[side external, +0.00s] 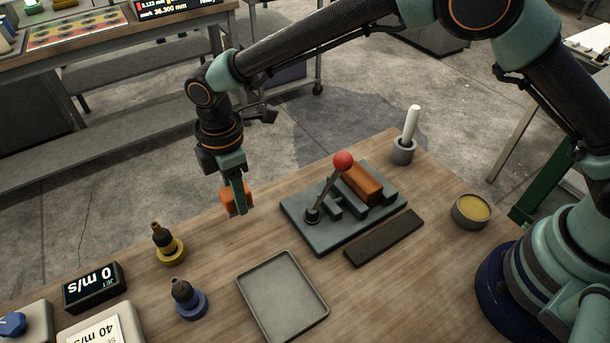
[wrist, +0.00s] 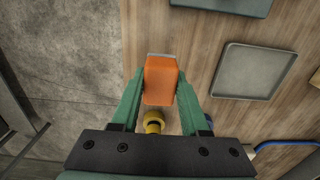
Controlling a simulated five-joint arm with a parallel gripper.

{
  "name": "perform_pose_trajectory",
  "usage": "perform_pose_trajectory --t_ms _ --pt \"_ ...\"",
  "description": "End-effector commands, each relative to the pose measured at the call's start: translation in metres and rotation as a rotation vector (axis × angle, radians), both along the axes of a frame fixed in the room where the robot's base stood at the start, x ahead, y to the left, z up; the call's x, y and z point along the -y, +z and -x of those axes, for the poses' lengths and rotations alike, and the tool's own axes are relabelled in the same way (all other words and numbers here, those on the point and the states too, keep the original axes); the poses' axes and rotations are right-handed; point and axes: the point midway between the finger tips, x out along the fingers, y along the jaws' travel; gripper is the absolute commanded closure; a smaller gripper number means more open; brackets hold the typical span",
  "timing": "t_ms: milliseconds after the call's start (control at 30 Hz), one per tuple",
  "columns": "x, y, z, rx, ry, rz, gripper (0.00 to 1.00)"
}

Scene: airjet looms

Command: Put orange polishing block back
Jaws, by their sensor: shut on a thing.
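My gripper (side external: 238,197) is shut on an orange block (side external: 232,204) and holds it over the far left edge of the wooden table (side external: 215,262). In the wrist view the orange block (wrist: 160,82) sits between the two green fingers, with a thin grey strip at its far end. The block looks clear of the table, though the exact height is hard to tell. A grey-green clamp fixture (side external: 295,207) with a red-knobbed lever lies to the right of my gripper. A brown-orange block (side external: 363,183) is in that fixture.
An empty grey tray (side external: 281,296) lies at the front. A yellow nozzle (side external: 166,244) and a blue-based nozzle (side external: 186,299) stand left of it. A dark flat bar (side external: 384,237), a tin (side external: 471,211) and a white rod in a cup (side external: 403,150) are to the right.

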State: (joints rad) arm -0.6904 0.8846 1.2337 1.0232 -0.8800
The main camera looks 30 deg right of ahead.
Motion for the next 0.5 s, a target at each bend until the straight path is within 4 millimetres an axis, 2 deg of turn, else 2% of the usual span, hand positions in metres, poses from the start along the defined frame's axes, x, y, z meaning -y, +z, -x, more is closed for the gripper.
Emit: perform_pose_trajectory --t_ms 167,400,500 --pt "0.0 -0.01 0.0 0.0 0.0 0.0 1.0" --pt "0.0 -0.042 0.0 -0.002 0.0 0.001 1.0" --pt "0.0 -0.048 0.0 0.001 0.0 0.0 1.0"
